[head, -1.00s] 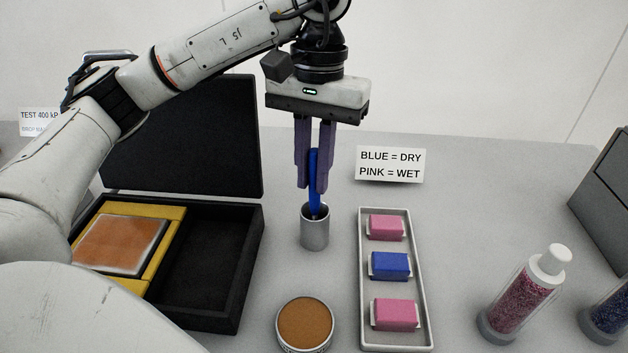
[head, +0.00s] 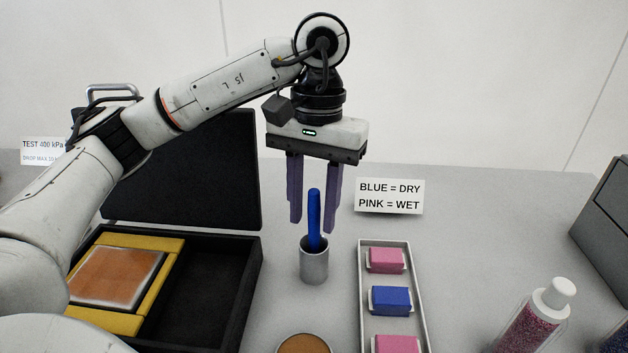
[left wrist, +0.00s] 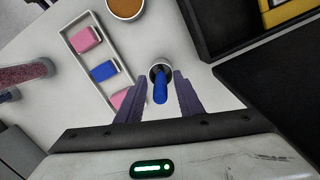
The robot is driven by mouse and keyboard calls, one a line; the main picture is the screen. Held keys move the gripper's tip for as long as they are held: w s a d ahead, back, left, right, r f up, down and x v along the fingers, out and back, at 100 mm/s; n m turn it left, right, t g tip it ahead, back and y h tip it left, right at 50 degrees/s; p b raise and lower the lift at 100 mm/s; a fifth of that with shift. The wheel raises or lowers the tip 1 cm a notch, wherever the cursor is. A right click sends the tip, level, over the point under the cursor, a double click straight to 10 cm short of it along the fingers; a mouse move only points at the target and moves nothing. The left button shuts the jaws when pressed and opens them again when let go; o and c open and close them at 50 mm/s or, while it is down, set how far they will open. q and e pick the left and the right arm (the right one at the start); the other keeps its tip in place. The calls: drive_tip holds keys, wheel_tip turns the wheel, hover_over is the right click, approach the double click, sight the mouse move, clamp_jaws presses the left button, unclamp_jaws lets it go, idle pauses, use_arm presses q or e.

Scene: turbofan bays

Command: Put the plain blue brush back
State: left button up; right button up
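The plain blue brush (head: 314,218) stands nearly upright in the metal cup (head: 314,266), its handle sticking up out of the rim. My left gripper (head: 313,224) is open, with one finger on each side of the handle and a visible gap to both. In the left wrist view the brush (left wrist: 160,88) shows between the open fingers (left wrist: 160,90), its lower end in the cup (left wrist: 158,68). The brush's lower end is hidden inside the cup. My right gripper is in neither view.
A tray (head: 420,330) with pink and blue blocks lies right of the cup. An open black case (head: 253,285) stands left, with a yellow-framed panel inside. A round brown-topped tin (head: 303,345) is in front. A sign (head: 389,197) stands behind, and a capped bottle (head: 535,315) stands right.

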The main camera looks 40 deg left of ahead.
use_arm(q)
drive_tip(key=r+p, duration=0.1)
drive_tip(key=r, duration=0.3)
drive_tip(key=r+p, duration=0.1)
drive_tip(key=r, duration=0.3)
drive_tip(key=w+r+p, duration=0.1)
drive_tip(key=r, duration=0.2)
drive_tip(key=shift+w+a+r, duration=0.1)
drive_tip(key=shift+a+r, duration=0.05)
drive_tip(key=shift+r, duration=0.25)
